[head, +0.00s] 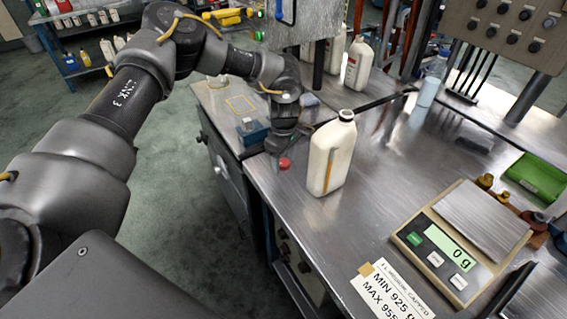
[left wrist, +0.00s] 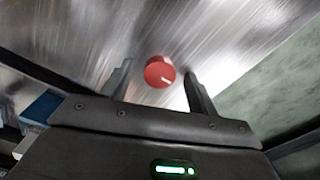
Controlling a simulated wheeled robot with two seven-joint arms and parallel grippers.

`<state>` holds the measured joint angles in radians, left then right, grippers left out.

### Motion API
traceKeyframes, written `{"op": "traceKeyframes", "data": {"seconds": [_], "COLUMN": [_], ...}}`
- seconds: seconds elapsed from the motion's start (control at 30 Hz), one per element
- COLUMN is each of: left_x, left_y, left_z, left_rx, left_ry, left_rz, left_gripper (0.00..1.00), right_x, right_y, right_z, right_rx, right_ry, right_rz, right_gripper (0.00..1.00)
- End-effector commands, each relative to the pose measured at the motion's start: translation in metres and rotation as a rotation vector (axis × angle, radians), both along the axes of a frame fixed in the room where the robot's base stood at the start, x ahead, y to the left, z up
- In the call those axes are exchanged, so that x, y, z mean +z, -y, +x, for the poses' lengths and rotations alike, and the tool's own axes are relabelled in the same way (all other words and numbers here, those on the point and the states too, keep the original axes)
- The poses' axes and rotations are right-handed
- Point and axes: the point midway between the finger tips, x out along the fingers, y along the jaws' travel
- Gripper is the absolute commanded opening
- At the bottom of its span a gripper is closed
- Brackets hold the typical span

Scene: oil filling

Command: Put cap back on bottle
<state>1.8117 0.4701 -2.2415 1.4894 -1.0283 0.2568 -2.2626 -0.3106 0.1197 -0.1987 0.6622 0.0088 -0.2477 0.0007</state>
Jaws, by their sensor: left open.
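A white bottle (head: 331,155) stands upright and uncapped on the metal bench, with its dark open mouth at the top. The red cap (head: 285,163) lies on the bench to the left of the bottle, near the bench's left edge. My left gripper (head: 279,148) is above and just behind the cap. In the left wrist view the cap (left wrist: 159,72) shows between the two spread fingers of my left gripper (left wrist: 159,84), with gaps on both sides. The gripper is open and holds nothing. My right gripper is not in view.
A scale (head: 464,232) reading 0 g and a weight-limit label (head: 392,290) are at the right front. A blue block (head: 253,131) sits left of my gripper. More white bottles (head: 359,64) stand behind. The bench between bottle and scale is clear.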

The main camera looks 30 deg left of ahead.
Motion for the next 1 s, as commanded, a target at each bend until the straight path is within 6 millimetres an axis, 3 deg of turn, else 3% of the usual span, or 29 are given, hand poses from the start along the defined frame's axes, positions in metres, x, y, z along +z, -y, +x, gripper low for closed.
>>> {"op": "traceKeyframes", "data": {"seconds": [0.03, 0.4, 0.77, 1.0], "left_x": [0.000, 0.000, 0.003, 0.025], "left_y": [0.000, 0.000, 0.000, 0.000], "left_z": [0.000, 0.000, 0.000, 0.001], "left_rx": [0.000, 0.000, 0.000, -0.001], "left_ry": [0.000, 0.000, 0.001, 0.005], "left_rz": [0.000, 0.000, -0.001, -0.002], "left_gripper": [0.58, 0.12, 0.11, 0.11], "right_x": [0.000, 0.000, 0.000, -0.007], "right_y": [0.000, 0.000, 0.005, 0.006], "right_z": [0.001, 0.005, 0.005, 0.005], "right_rx": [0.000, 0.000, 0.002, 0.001], "right_ry": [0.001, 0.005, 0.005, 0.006], "right_rz": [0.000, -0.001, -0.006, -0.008], "right_gripper": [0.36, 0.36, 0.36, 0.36]}}
